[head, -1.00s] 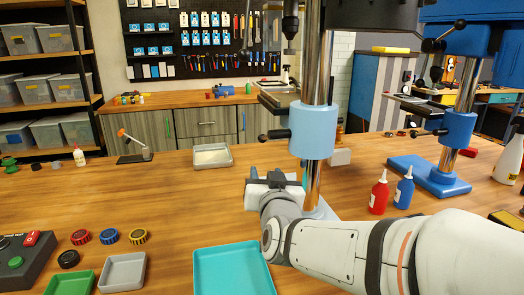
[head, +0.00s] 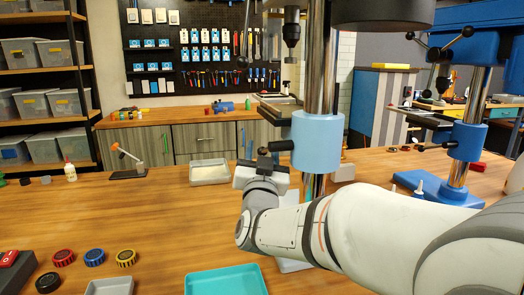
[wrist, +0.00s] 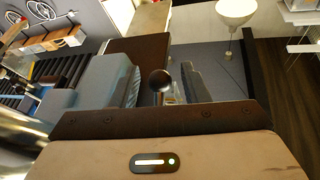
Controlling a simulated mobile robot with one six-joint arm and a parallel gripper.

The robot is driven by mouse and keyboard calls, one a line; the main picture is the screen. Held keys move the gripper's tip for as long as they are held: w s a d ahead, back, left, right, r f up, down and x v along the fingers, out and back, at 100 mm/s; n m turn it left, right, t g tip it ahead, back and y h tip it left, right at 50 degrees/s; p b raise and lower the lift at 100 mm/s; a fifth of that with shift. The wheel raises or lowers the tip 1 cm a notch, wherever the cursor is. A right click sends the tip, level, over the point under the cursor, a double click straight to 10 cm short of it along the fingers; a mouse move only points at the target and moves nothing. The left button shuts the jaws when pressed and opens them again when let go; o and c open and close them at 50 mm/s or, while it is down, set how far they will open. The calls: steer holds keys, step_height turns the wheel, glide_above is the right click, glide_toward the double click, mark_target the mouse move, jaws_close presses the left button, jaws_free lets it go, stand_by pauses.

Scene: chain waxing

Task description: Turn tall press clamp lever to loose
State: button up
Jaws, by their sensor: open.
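The tall press has a shiny column (head: 322,70) with a light blue clamp collar (head: 318,140) around it. A short dark clamp lever (head: 281,146) sticks out to the left from the collar, ending in a black ball knob. My gripper (head: 262,168) is at the knob, left of the column and slightly below the collar. In the wrist view, the round knob (wrist: 160,80) shows between the two spread fingers of my gripper (wrist: 158,85), with a gap visible on either side. Whether a finger touches the lever cannot be told. My arm hides the lower column and part of the base.
A smaller press with a blue collar (head: 466,142) stands at the right. A teal tray (head: 228,282) lies at the front, with several knobs (head: 94,257) left of it.

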steer(key=shift+w, duration=0.2)
steer(key=shift+c, duration=0.2)
jaws_close()
